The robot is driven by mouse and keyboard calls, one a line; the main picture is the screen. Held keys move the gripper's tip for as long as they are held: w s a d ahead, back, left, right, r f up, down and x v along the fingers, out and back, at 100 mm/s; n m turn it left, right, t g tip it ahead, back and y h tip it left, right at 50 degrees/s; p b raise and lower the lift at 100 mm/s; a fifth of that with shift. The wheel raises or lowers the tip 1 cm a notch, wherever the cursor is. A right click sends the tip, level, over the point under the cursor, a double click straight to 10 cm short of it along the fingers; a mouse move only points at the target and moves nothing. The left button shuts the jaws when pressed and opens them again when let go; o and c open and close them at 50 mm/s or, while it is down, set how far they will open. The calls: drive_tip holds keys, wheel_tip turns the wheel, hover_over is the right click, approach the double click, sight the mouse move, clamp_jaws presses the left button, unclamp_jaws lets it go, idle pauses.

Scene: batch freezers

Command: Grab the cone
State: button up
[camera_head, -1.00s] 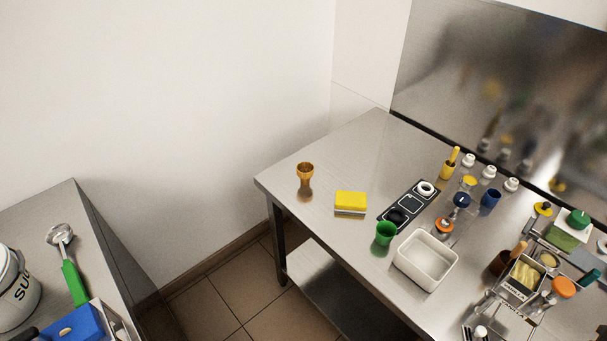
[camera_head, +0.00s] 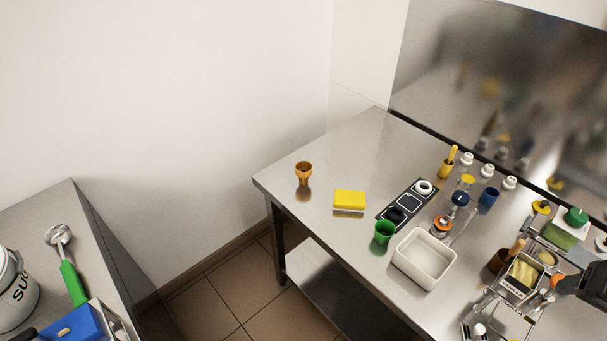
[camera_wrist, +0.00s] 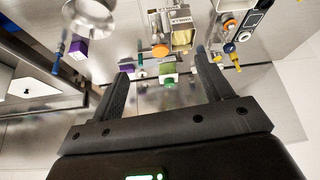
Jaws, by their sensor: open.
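The cone (camera_head: 303,172) is a small orange-brown wafer cone with a wider top. It stands upright near the left corner of the steel table (camera_head: 330,150), left of a yellow sponge (camera_head: 349,200). My gripper (camera_wrist: 163,77) is open in the wrist view, with its two dark fingers spread and nothing held between them. A dark part of my arm shows at the right edge of the head view, over the crowded right end of the table, far from the cone. I cannot make out the cone in the wrist view.
A green cup (camera_head: 384,232), a white tub (camera_head: 424,258) and a black panel (camera_head: 407,204) stand right of the sponge. Several jars, bottles and tools crowd the right. Free table surrounds the cone. A second counter (camera_head: 60,215) is at left.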

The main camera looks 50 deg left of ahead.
drive_tip(key=w+a+r+n+y, duration=0.1)
drive_tip(key=w+a+n, duration=0.3)
drive_tip(key=w+a, duration=0.95)
drive_tip(key=n+g+y, duration=0.2)
drive_tip(key=n+g, duration=0.2)
drive_tip(key=n, duration=0.4)
hover_over(304, 169)
drive_tip(key=s+d, duration=0.2)
drive_tip(key=d, duration=0.1)
drive_tip(key=f, duration=2.4)
drive_tip(key=shift+d+f, duration=0.1)
drive_tip(key=shift+d, duration=0.1)
drive_tip(key=shift+y, duration=0.3)
drive_tip(key=shift+x, duration=2.95)
drive_tip(key=shift+s, duration=0.1)
